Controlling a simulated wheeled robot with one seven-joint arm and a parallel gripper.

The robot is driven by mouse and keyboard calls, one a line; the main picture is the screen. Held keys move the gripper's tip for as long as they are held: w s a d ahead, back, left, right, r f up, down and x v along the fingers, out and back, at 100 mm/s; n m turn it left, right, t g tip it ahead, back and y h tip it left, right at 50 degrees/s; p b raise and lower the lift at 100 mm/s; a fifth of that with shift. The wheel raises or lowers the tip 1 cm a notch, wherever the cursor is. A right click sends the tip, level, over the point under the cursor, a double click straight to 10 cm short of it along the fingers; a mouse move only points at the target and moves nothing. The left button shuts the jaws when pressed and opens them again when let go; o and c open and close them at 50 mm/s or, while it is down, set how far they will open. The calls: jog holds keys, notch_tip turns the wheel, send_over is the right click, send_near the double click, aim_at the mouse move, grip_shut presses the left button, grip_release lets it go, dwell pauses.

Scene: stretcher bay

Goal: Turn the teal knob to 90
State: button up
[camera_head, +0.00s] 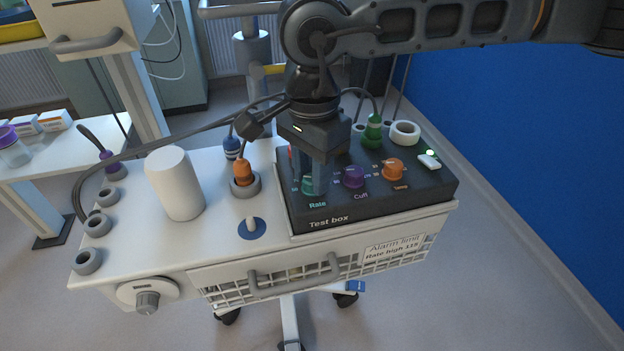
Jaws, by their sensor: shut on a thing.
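The teal knob (309,187) is on the left of the dark test box (371,208), above the label "Rate". My gripper (313,182) points down over it, and its fingers are shut on the knob. The fingers partly cover the knob and the scale marks around it, so I cannot read its setting. A purple knob (353,177) labelled "Cuff" and an orange knob (392,169) stand to the right on the same box.
A white cylinder (174,184), an orange plug (243,174) in a grey socket and a blue plug (231,148) stand left of the box. A green plug (372,132) and a white tape roll (405,133) are behind it. A card (393,250) reads "Alarm limit, Rate high 115".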

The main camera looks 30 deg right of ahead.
jog(key=m+b, duration=0.6)
jog(key=b, duration=0.1)
jog(key=shift+f+m, duration=0.3)
jog(key=m+b, duration=0.3)
jog(key=shift+r+b, duration=0.1)
jog(key=shift+b, duration=0.2)
jog(key=shift+r+m+b, duration=0.15)
jog(key=shift+m+b, duration=1.1)
jog(key=shift+m, duration=0.35)
jog(key=shift+r, duration=0.1)
jog(key=o, duration=1.1)
jog(key=shift+c, duration=0.2)
notch_tip(320, 180, up, 8)
jog(key=shift+f+p, duration=0.15)
jog(key=shift+p, duration=0.3)
